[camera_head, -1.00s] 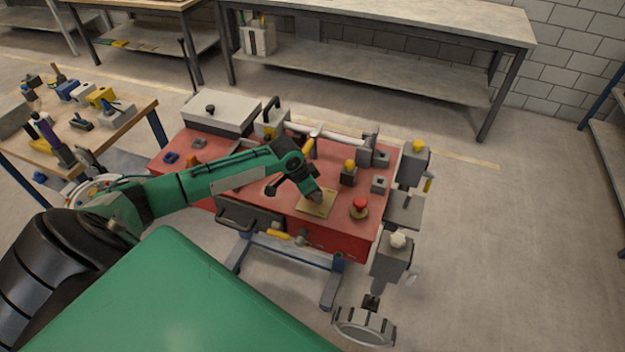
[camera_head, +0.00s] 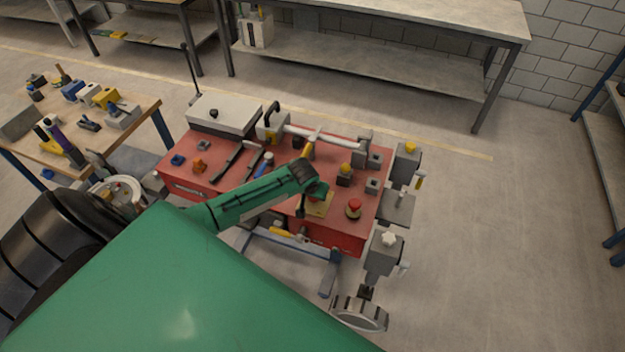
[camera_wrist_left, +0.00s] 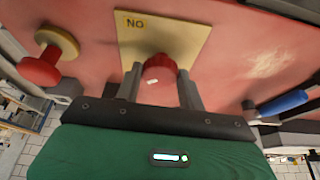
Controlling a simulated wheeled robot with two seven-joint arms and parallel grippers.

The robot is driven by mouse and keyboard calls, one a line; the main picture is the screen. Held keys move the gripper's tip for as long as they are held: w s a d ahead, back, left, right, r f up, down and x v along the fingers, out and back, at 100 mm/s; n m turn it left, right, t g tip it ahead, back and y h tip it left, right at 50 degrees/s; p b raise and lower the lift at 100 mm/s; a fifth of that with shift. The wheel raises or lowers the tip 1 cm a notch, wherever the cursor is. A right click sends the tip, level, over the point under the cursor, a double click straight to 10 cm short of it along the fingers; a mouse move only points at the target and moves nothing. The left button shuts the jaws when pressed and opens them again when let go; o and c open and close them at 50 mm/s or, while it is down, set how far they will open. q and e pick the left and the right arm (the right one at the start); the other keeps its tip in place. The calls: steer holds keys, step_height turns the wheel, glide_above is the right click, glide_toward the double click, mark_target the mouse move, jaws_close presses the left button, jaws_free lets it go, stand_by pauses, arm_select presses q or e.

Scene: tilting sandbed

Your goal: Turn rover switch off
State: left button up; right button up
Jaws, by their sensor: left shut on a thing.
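The rover switch appears to be a red round knob with a white mark (camera_wrist_left: 158,71). It sits on a pale yellow plate (camera_wrist_left: 185,40) on the red panel, with a label that reads "NO" in the left wrist view, perhaps "ON" upside down. My left gripper (camera_wrist_left: 160,88) is shut on the red knob, one finger on each side of it. In the head view, my left gripper (camera_head: 316,193) is over the same plate (camera_head: 323,208), and my wrist largely hides the knob. My right gripper is not in view.
A red mushroom button on a yellow base (camera_head: 353,208) stands right of the plate; it is left of the knob in the wrist view (camera_wrist_left: 42,66). A grey-white box (camera_head: 222,114) and a rail (camera_head: 325,138) are on the red bench (camera_head: 185,178). Floor on the right is clear.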

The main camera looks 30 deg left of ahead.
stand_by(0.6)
arm_select(q)
steer(key=o, duration=1)
steer(key=shift+c, duration=0.2)
steer(key=shift+r, duration=0.1)
steer(key=b+v, duration=0.3)
steer(key=v, duration=1)
steer(key=shift+r, duration=0.3)
steer(key=shift+s+d+f, duration=0.1)
steer(key=shift+s+d, duration=0.05)
steer(key=shift+d, duration=0.05)
